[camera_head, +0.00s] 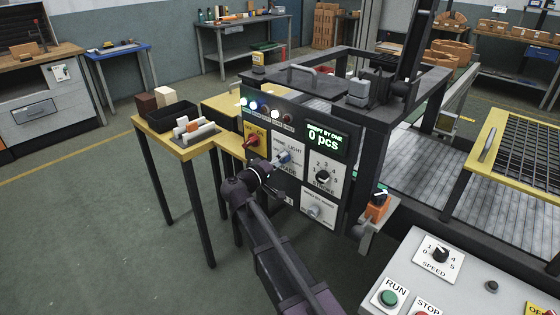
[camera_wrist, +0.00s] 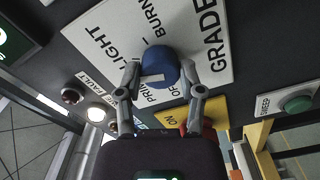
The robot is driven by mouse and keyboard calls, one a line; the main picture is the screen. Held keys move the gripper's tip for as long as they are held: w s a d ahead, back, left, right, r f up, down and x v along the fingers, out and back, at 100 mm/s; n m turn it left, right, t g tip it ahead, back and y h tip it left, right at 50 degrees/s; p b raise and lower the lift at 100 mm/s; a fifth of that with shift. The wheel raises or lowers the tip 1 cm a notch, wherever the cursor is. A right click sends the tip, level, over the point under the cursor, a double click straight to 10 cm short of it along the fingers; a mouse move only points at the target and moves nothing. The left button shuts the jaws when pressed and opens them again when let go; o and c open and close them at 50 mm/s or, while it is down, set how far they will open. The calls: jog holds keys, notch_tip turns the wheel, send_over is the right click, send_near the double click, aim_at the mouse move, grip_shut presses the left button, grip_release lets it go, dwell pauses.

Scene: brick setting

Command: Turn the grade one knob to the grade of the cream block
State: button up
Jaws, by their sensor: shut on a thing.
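The grade knob (camera_wrist: 160,66) is blue and sits on a white plate marked GRADE, PRIME, LIGHT, OFF and a partly hidden BURN word. A pale mark shows on its lower left side, near PRIME; its exact setting is unclear. My gripper (camera_wrist: 161,74) is shut on the knob, one finger on each side. In the head view my gripper (camera_head: 268,167) reaches the panel front, and the knob (camera_head: 284,157) shows just beyond it. The cream block (camera_head: 163,96) stands on the yellow table at left, beside a brown block (camera_head: 145,104) and behind a black tray.
The panel has a yellow ON/OFF plate with a red switch (camera_head: 251,140), a STROKE knob (camera_head: 323,176) and another knob (camera_head: 314,211) below. Its display reads 0 pcs. A grey console (camera_head: 455,287) with a SPEED knob stands at front right. Open floor lies left of the arm.

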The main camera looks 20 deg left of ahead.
jog(key=shift+w+m, duration=0.1)
jog(key=shift+m, duration=1)
jog(key=o, duration=1.2)
jog(key=shift+c, duration=0.2)
jog(key=v, duration=1.2)
jog(key=shift+f, duration=0.1)
